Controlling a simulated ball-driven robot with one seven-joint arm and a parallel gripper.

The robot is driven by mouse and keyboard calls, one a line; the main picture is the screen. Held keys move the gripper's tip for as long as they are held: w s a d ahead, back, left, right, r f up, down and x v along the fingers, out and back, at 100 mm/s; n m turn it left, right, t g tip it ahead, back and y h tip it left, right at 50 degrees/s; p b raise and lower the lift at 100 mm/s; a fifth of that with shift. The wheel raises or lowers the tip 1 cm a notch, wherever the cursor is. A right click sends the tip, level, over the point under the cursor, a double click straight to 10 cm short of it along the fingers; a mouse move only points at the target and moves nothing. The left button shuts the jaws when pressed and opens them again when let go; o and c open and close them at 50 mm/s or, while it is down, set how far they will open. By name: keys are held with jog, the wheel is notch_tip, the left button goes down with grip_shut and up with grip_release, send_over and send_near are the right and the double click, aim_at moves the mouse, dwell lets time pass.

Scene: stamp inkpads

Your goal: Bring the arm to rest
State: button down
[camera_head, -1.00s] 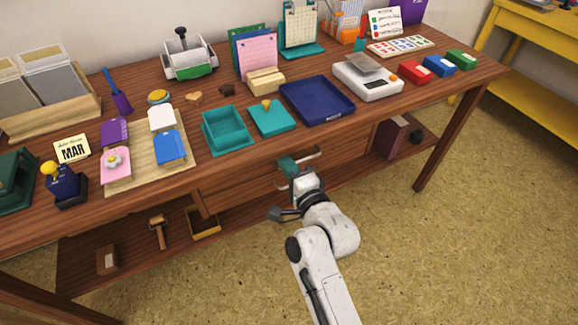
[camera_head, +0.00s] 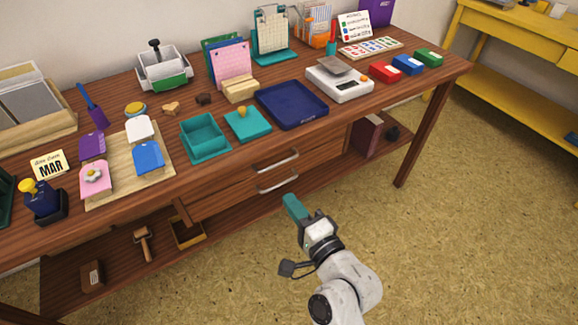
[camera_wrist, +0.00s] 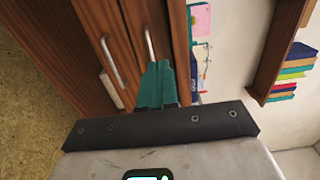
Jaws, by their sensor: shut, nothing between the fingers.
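My arm reaches up from the bottom of the head view. My gripper (camera_head: 292,205) has teal fingers and is shut and empty. It is in front of the table's drawers, over the floor side, and appears apart from the drawer handles. In the wrist view the shut teal fingers (camera_wrist: 157,85) point toward the drawer fronts, with one metal handle (camera_wrist: 149,45) just beyond their tips.
The wooden table (camera_head: 370,110) holds a teal open box (camera_head: 205,138), a navy tray (camera_head: 290,104), a white scale (camera_head: 340,84) and several inkpads. Two drawer handles, upper (camera_head: 277,162) and lower (camera_head: 278,180), stick out in front. A yellow table (camera_head: 510,70) stands at right. The floor (camera_head: 470,220) between is clear.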

jog(key=s+d+f+n+g+h, duration=0.3)
jog(key=s+d+f+n+g, duration=0.25)
jog(key=d+f, duration=0.3)
jog(key=s+d+f+n+g+h, duration=0.2)
jog(key=s+d+n+g+h, duration=0.15)
jog(key=s+d, duration=0.75)
jog(key=s+d+f+n+g+h, duration=0.2)
jog(key=s+d+g+h, duration=0.25)
jog(key=s+d, duration=0.55)
jog(key=s+a+r+p, duration=0.1)
jog(key=s+r+p, duration=0.2)
jog(key=r+p, duration=1.4)
jog(key=shift+s+r+y+p, duration=0.2)
jog(key=shift+r+y+p, duration=0.2)
jog(key=shift+p, duration=0.05)
jog(key=shift+g, duration=0.25)
